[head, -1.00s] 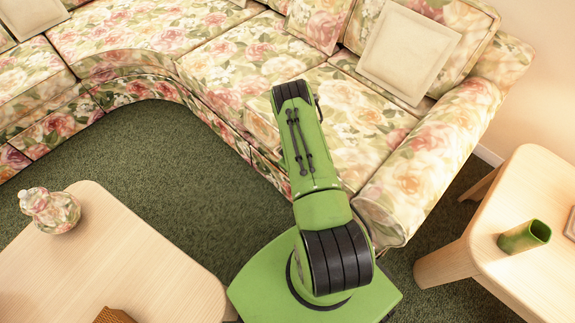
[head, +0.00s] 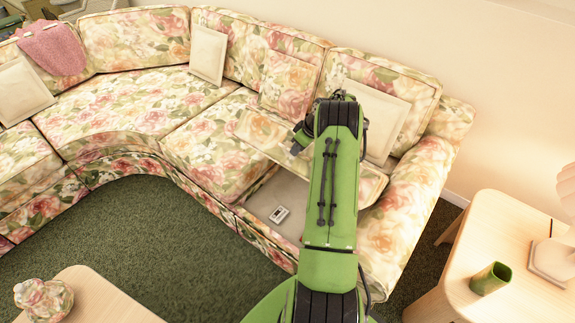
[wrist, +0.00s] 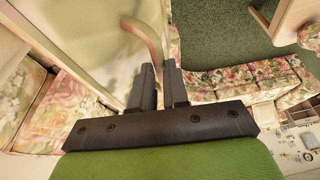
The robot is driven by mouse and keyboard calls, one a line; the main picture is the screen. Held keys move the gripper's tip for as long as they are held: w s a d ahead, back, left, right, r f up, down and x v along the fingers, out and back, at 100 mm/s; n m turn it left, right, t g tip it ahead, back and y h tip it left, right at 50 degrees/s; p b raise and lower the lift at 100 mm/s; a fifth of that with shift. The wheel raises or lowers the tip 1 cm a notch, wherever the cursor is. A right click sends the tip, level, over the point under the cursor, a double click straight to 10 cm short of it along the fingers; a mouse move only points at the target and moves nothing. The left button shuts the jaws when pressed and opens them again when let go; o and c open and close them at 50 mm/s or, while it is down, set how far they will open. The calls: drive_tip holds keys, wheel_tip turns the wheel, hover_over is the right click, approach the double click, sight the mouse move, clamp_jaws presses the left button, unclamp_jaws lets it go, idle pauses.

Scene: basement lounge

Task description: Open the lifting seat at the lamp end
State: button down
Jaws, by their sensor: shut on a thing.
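The floral lifting seat (head: 262,136) at the lamp end of the sofa is raised and tilted, with its front edge up. Below it a pale storage compartment (head: 283,193) shows, open at the front. My gripper (head: 298,143) is at the raised seat's upper edge, partly hidden by my arm. The arm hides the middle of the seat. The lamp (head: 555,250) shows partly at the right.
A small grey cassette-like object (head: 279,214) lies in the compartment. A cushion (head: 370,115) leans behind the raised seat. The sofa's right arm (head: 400,225) is close beside my arm. A side table (head: 490,215) bears a green cup (head: 491,278). Carpet in front is clear.

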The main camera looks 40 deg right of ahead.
drive_tip(key=d+r, duration=0.1)
drive_tip(key=d, duration=0.1)
drive_tip(key=d+r+p, duration=0.2)
drive_tip(key=d+r, duration=0.1)
drive_tip(key=shift+d, duration=0.35)
drive_tip(key=c, duration=1.5)
unclamp_jaws()
drive_tip(key=shift+c, duration=0.2)
drive_tip(key=o, duration=0.4)
drive_tip(key=shift+w+d+f, duration=0.15)
drive_tip(key=shift+d+f, duration=0.15)
drive_tip(key=v, duration=0.5)
drive_tip(key=p+v, duration=0.1)
drive_tip(key=v, duration=1)
drive_tip(key=shift+w+a+r+p, duration=0.2)
drive_tip(key=shift+a+p, duration=0.1)
drive_tip(key=shift+p, duration=0.1)
